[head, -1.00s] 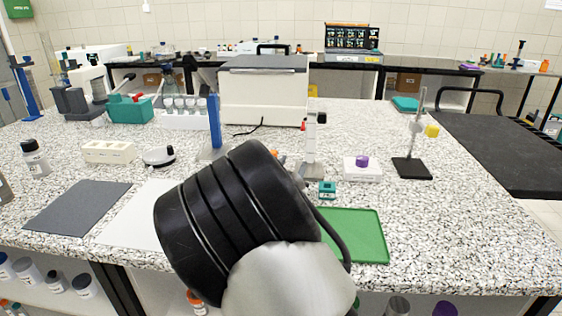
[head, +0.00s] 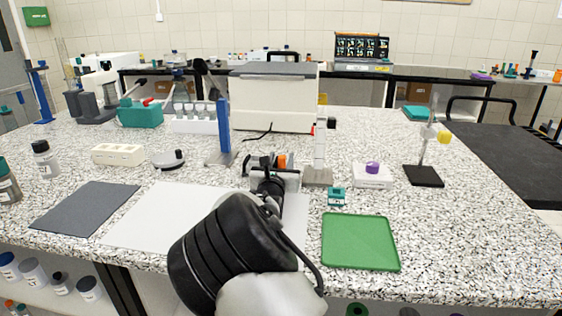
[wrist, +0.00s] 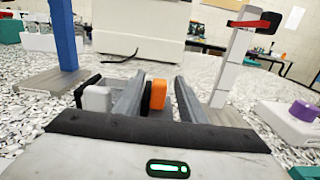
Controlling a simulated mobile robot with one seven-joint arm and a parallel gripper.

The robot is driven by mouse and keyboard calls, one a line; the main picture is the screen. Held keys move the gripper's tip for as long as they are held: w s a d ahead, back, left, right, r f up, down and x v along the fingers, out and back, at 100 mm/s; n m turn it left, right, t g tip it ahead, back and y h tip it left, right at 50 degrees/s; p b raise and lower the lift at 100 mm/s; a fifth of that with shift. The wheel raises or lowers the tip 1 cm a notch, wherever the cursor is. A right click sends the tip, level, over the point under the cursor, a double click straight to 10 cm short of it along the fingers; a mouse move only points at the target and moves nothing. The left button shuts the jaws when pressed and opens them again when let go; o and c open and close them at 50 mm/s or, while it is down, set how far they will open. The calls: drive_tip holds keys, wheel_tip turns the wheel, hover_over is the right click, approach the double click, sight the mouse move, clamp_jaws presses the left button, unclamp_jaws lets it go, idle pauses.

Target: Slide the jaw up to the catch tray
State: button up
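My gripper (head: 270,166) is over the middle of the bench, pointing away from the head camera. In the wrist view its two grey fingers (wrist: 155,88) are spread. An orange block (wrist: 158,96) with a black piece beside it shows between them; I cannot tell whether either finger touches it. The orange block also shows in the head view (head: 282,160), just beyond my gripper. A pale grey block (wrist: 97,98) is left of the left finger. I cannot tell for sure which part is the jaw or which is the catch tray. My wrist hides the lower parts.
A blue post (head: 223,130) stands left of my gripper and a grey post (head: 320,155) stands right. A green tray (head: 360,242), a small teal block (head: 337,197) and a purple-topped white block (head: 372,175) are to the right. A white box (head: 275,100) stands behind.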

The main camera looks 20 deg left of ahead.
clamp_jaws()
drive_tip(key=shift+s+a+r+p, duration=0.1)
drive_tip(key=shift+a+p, duration=0.2)
drive_tip(key=shift+a, duration=0.1)
drive_tip(key=shift+s+a+r+p, duration=0.1)
drive_tip(key=shift+a+p, duration=0.15)
drive_tip(key=shift+a, duration=0.1)
drive_tip(key=shift+s+a+f, duration=0.1)
drive_tip(key=shift+a+f, duration=0.1)
drive_tip(key=shift+a, duration=0.1)
unclamp_jaws()
drive_tip(key=shift+d, duration=0.1)
